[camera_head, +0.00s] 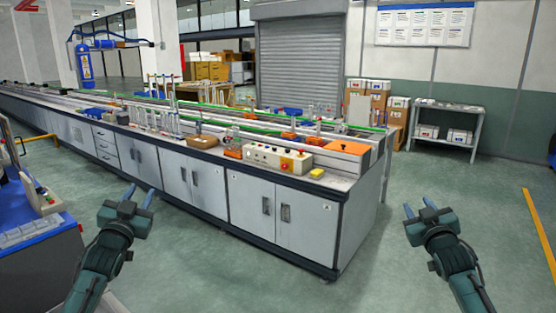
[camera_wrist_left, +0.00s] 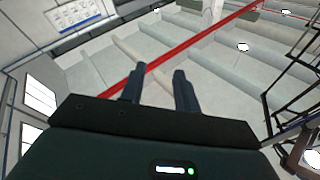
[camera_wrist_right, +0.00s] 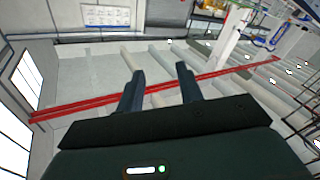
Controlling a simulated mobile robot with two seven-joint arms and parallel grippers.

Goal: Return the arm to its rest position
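My left gripper (camera_head: 138,197) is raised at the left in the head view, in front of the bench and clear of it. Its two fingers (camera_wrist_left: 157,88) stand apart with nothing between them in the left wrist view. My right gripper (camera_head: 419,209) is raised at the right in the head view, over open floor right of the bench end. Its fingers (camera_wrist_right: 161,85) are also apart and empty in the right wrist view. Both wrist cameras look up toward the ceiling and upper walls. Neither gripper touches anything.
A long lab bench (camera_head: 287,242) with grey cabinets runs from centre to far left. A control box (camera_head: 277,158), a yellow block (camera_head: 323,175) and glassware stand on it. A blue-topped unit (camera_head: 45,235) is at the near left. The floor at right is clear.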

